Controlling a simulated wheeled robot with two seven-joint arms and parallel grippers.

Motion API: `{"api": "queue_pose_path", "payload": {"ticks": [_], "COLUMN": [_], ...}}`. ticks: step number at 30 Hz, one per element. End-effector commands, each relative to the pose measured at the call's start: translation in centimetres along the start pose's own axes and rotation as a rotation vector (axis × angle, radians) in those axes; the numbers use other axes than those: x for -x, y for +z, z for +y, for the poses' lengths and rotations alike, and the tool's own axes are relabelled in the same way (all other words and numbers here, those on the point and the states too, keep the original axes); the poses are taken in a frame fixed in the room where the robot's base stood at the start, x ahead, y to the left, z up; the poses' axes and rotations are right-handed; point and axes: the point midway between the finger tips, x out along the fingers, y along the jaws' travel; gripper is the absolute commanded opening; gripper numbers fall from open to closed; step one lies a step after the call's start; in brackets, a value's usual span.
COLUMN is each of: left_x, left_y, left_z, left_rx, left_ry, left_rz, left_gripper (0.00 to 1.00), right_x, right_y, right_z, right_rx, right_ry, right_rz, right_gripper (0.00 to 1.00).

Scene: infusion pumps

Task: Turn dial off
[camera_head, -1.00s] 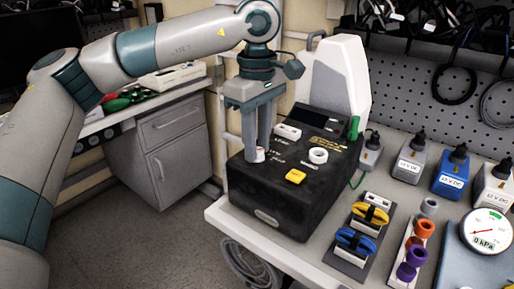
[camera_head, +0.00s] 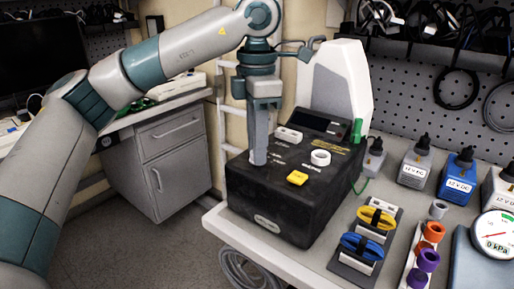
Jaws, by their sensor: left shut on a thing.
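A black pump box (camera_head: 285,205) sits on the table corner with a dark screen (camera_head: 320,124) at its back. My left gripper (camera_head: 258,158) points straight down onto the left part of its top panel. It is shut on the dial there, and its near finger hides that dial. A second white round knob (camera_head: 320,158) stands free to the right of the gripper. A yellow button (camera_head: 297,178) and a white rocker switch (camera_head: 289,134) are also on the panel. My right gripper is not in view.
Blue and yellow clamp-like pieces (camera_head: 376,218), orange and purple knobs (camera_head: 428,260), a pressure gauge (camera_head: 495,237) and power supply boxes (camera_head: 457,177) stand right of the pump. A tall white casing (camera_head: 340,80) rises behind it. The table's front edge (camera_head: 235,238) is close.

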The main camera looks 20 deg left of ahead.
Motion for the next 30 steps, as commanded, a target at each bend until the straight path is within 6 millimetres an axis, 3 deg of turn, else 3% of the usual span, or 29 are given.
{"api": "queue_pose_path", "payload": {"ticks": [21,30], "left_x": [0.1,0.1], "left_y": [0.1,0.0], "left_z": [0.1,0.1], "left_rx": [0.679,0.915], "left_ry": [0.002,0.001], "left_rz": [-0.004,-0.005], "left_gripper": [0.03,0.03], "right_x": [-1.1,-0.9], "right_y": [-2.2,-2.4], "right_z": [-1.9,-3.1], "right_rx": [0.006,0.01], "right_ry": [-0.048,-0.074], "right_rz": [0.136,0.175], "right_gripper": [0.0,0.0]}}
